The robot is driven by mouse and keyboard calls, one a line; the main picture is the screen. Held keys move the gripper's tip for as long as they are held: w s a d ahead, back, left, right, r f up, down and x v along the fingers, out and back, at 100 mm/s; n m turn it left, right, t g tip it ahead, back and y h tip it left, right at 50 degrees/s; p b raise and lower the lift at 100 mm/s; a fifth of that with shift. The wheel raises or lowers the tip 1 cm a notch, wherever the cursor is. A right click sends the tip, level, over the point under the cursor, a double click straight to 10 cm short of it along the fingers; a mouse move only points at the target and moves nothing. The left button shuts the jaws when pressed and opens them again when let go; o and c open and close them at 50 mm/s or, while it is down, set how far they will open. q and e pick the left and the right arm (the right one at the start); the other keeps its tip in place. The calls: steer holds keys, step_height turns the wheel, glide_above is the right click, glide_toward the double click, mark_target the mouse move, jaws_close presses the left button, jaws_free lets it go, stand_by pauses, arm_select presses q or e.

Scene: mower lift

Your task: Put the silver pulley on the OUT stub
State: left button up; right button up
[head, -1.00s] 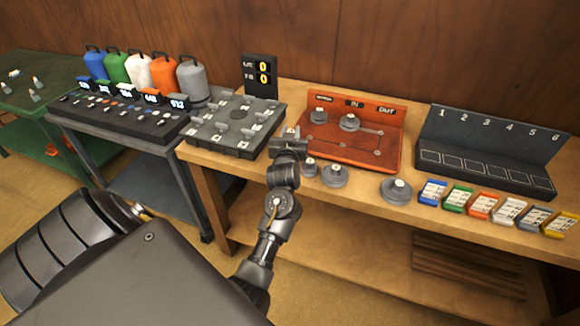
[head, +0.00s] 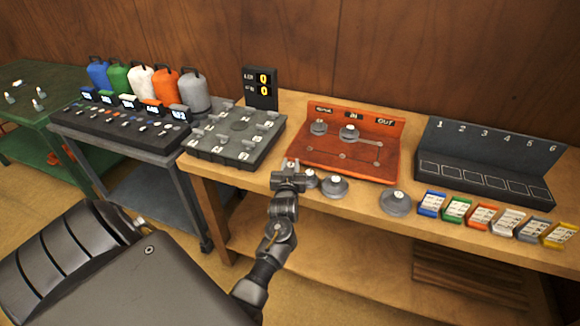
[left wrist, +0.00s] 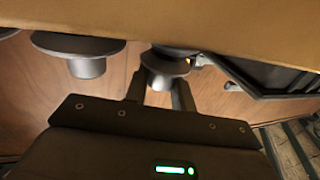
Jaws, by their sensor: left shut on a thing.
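My left gripper (head: 290,170) is low at the bench's front edge, just left of a small grey pulley (head: 311,179). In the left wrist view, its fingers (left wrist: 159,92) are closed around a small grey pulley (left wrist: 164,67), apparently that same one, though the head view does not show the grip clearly. A medium silver-grey pulley (head: 334,188) and a larger one (head: 397,203) lie on the bench to the right. The orange board (head: 330,165) carries two grey pulleys near its back. A bare stub (head: 379,144) stands below the OUT sign (head: 385,122). My right gripper is not seen.
A black tester with a display (head: 260,87) and a grey pegged block (head: 235,140) stand left of the board. A numbered black rack (head: 490,165) stands right. Several coloured label boxes (head: 480,217) line the front edge. Bench space between board and rack is clear.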

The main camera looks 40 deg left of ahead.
arm_select(q)
steer(key=shift+f, duration=0.45)
steer(key=shift+f, duration=0.2)
steer(key=o, duration=1)
